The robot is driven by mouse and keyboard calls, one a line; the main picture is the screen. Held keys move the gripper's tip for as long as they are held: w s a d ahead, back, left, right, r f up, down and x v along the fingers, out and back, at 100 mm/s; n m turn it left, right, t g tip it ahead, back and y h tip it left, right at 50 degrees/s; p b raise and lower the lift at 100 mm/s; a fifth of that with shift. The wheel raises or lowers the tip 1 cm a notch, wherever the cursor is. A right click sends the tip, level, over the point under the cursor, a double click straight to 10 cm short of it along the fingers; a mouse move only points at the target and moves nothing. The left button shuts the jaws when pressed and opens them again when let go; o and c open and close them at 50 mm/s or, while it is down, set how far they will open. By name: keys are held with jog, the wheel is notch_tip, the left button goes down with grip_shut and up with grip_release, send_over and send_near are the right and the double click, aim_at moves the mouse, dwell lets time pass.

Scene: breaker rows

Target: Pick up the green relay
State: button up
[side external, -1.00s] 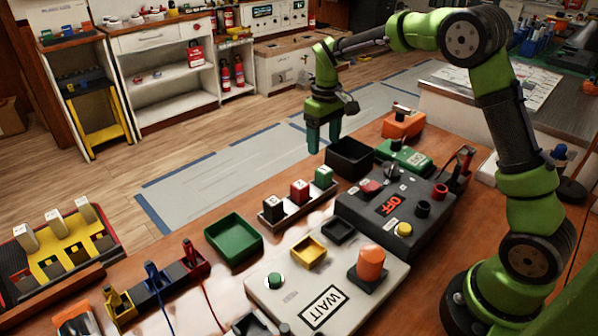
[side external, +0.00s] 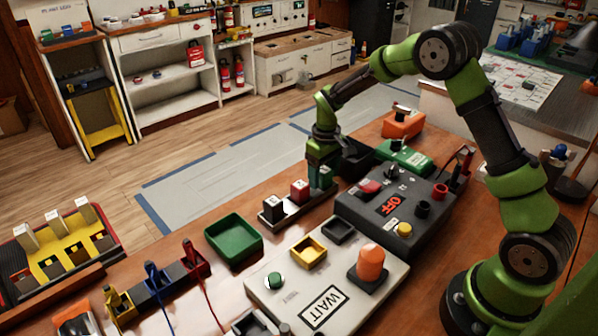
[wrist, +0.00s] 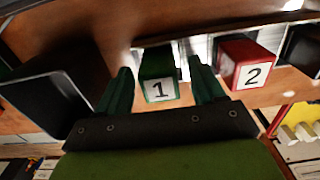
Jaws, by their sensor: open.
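The green relay (wrist: 159,76), a small block with a white label reading 1, sits at the end of a relay rail (side external: 288,218). In the side view the relay (side external: 325,178) is partly hidden by my gripper (side external: 321,178). My gripper is down around the relay. In the wrist view the open fingers of my gripper (wrist: 161,86) stand on either side of it, with narrow gaps. The red relay (wrist: 246,63), labelled 2, is beside it on the rail. The black relay (side external: 273,209) is at the rail's other end.
A black bin (side external: 357,158) stands close beside my gripper and also shows in the wrist view (wrist: 48,107). A green tray (side external: 233,238) lies left of the rail. The dark OFF box (side external: 395,212) and the white WAIT box (side external: 325,285) stand nearby.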

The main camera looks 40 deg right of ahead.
jog(key=shift+c, duration=0.5)
jog(key=c, duration=1)
jog(key=shift+r, duration=0.15)
